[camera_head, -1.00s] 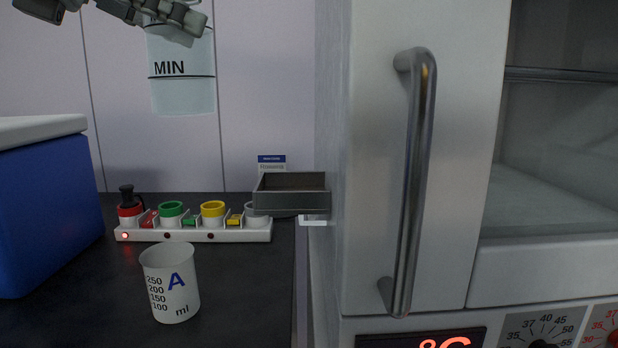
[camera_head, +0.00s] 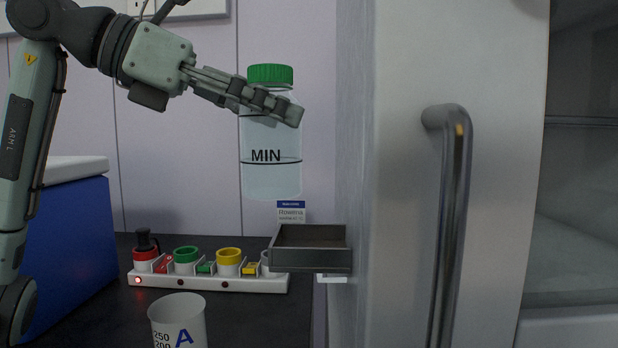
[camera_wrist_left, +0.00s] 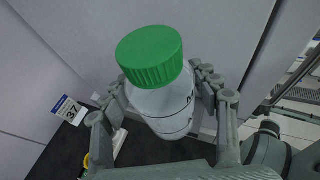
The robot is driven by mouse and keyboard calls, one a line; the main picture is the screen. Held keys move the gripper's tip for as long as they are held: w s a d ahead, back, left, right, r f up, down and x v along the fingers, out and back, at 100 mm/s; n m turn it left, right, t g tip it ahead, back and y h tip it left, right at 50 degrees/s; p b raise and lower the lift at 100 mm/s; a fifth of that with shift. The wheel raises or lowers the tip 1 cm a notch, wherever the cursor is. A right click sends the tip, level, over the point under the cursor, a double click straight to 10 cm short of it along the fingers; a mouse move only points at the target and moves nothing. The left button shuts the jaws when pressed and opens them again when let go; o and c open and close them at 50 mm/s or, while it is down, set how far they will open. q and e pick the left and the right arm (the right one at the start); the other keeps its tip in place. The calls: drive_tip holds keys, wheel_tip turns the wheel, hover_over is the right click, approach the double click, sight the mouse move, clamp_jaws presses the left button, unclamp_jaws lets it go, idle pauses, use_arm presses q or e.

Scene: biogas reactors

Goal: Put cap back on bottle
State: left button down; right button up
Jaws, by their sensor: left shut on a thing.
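A clear bottle marked MIN (camera_head: 270,180) hangs upright in the air above the bench, to the left of the cabinet. A green cap (camera_head: 270,75) sits on its top. In the left wrist view the green cap (camera_wrist_left: 151,54) covers the mouth of the bottle (camera_wrist_left: 163,107). My left gripper (camera_head: 285,108) is shut on the bottle just below the cap, with its fingers on either side of the bottle in the left wrist view (camera_wrist_left: 160,95). How tightly the cap is seated cannot be told. My right gripper is not in view.
A white rack (camera_head: 207,282) with coloured holders stands on the dark bench, with a beaker (camera_head: 178,318) in front. A dark open tray (camera_head: 311,261) is beside the cabinet (camera_head: 395,180). A blue box (camera_head: 70,240) is at left.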

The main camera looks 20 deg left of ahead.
sight(301, 168)
use_arm(q)
drive_tip(key=d+f, duration=0.1)
drive_tip(key=w+d, duration=0.1)
drive_tip(key=d, duration=0.1)
drive_tip(key=d+f, duration=0.1)
drive_tip(key=shift+w+d+f, duration=0.25)
drive_tip(key=shift+w+f, duration=0.05)
drive_tip(key=shift+f, duration=0.05)
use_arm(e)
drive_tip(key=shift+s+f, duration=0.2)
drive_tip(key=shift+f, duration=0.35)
use_arm(q)
wheel_tip(301, 168, down, 3)
drive_tip(key=shift+f, duration=0.65)
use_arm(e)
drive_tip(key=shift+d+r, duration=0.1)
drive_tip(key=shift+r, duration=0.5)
use_arm(q)
drive_tip(key=shift+c, duration=2.1)
unclamp_jaws()
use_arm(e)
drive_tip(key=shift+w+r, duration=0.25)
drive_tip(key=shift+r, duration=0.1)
